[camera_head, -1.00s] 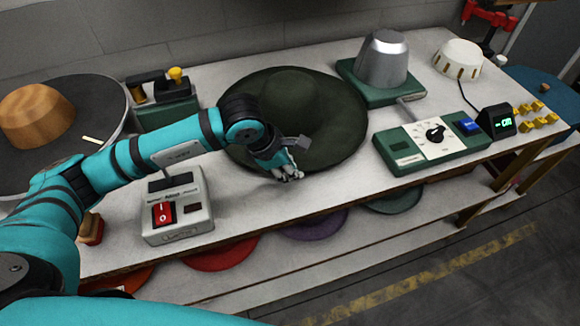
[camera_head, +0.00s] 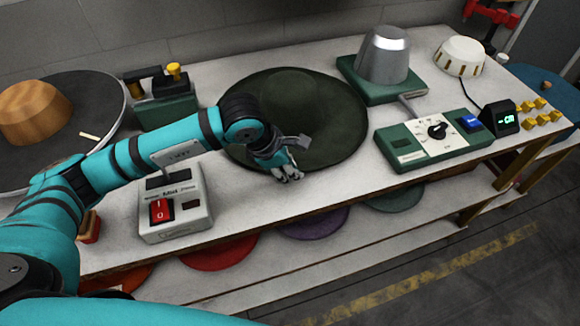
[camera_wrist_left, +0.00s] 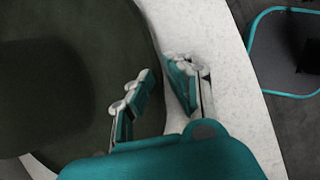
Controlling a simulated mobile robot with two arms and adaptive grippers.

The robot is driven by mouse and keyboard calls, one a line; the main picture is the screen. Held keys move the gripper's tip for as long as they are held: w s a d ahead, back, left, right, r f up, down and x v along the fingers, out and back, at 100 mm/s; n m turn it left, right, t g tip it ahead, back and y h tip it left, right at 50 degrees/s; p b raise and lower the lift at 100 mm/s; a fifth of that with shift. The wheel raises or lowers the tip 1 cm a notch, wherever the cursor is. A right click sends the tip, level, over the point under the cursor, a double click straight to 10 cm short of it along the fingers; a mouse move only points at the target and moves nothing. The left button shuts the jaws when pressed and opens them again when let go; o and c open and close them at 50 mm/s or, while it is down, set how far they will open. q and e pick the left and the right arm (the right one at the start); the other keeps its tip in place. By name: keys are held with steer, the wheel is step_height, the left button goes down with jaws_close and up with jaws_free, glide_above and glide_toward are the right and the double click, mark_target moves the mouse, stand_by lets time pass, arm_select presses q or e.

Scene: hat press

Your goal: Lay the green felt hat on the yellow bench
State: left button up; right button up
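The green felt hat (camera_head: 335,125) is dark green with a wide round brim and lies on a white worktop (camera_head: 240,190), crown up. My left gripper (camera_head: 289,173) is at the near edge of the brim. In the left wrist view the left gripper (camera_wrist_left: 160,80) has its fingers apart: one is over the hat's brim (camera_wrist_left: 85,75), the other over the white surface. The brim's edge runs between them; I cannot tell whether they touch it. My left forearm hides part of the brim. My right gripper is not in view. I see no yellow bench.
A metal dome on a green base (camera_head: 385,60) and a green control panel (camera_head: 432,140) stand right of the hat. A switch box (camera_head: 175,208) is at the near left, a wooden block (camera_head: 35,118) at the far left. Several coloured discs lie on the lower shelf.

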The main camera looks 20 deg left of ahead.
arm_select(q)
steer(key=o, duration=0.4)
